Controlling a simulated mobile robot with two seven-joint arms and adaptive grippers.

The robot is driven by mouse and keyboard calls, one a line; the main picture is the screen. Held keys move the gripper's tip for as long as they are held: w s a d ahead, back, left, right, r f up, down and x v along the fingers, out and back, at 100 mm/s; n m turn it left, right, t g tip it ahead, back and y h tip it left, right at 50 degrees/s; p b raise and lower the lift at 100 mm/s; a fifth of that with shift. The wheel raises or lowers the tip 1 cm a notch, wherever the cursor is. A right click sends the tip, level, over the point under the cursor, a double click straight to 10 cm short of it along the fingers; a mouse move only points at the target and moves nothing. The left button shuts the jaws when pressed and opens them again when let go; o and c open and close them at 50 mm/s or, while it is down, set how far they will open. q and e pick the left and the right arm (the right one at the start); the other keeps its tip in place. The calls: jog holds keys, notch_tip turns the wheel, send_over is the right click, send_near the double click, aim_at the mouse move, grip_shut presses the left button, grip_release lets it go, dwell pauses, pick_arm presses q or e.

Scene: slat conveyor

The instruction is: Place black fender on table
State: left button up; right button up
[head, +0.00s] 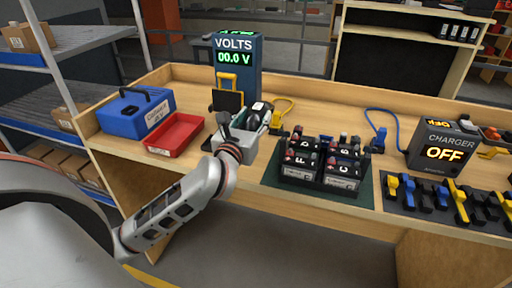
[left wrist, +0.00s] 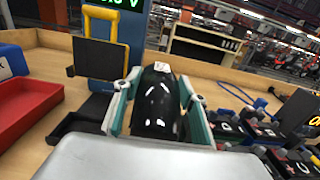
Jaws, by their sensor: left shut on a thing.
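A glossy black rounded piece (left wrist: 155,104) with a white label at its far end sits between the fingers of my left gripper (left wrist: 158,88); I take it for the black fender. In the head view my left gripper (head: 250,118) is shut on it over the left-middle part of the wooden table (head: 325,108). The fingers and wrist hide much of the piece there, and I cannot tell whether it touches the table. My right gripper is in neither view.
A blue case (head: 135,113) and red tray (head: 176,134) stand on the left. The voltmeter (head: 238,68) stands behind my gripper. Several black batteries (head: 325,165) sit on a green mat to the right, with a charger (head: 442,145) beyond. Bare wood shows behind the batteries.

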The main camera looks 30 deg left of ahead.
pick_arm(q)
notch_tip(320, 180, down, 5)
jog(key=shift+r+b, duration=0.1)
jog(key=shift+b, duration=0.25)
jog(key=shift+f, duration=0.5)
notch_tip(320, 180, down, 4)
jog(key=shift+r+b, duration=0.25)
jog(key=shift+b, duration=0.2)
jog(key=shift+c, duration=0.7)
jog(key=shift+f, duration=0.35)
jog(key=shift+c, duration=0.8)
jog(key=o, duration=1.5)
jog(key=shift+f, duration=0.15)
jog(key=shift+o, duration=0.8)
jog(key=shift+s+r, duration=0.1)
jog(key=shift+r, duration=0.1)
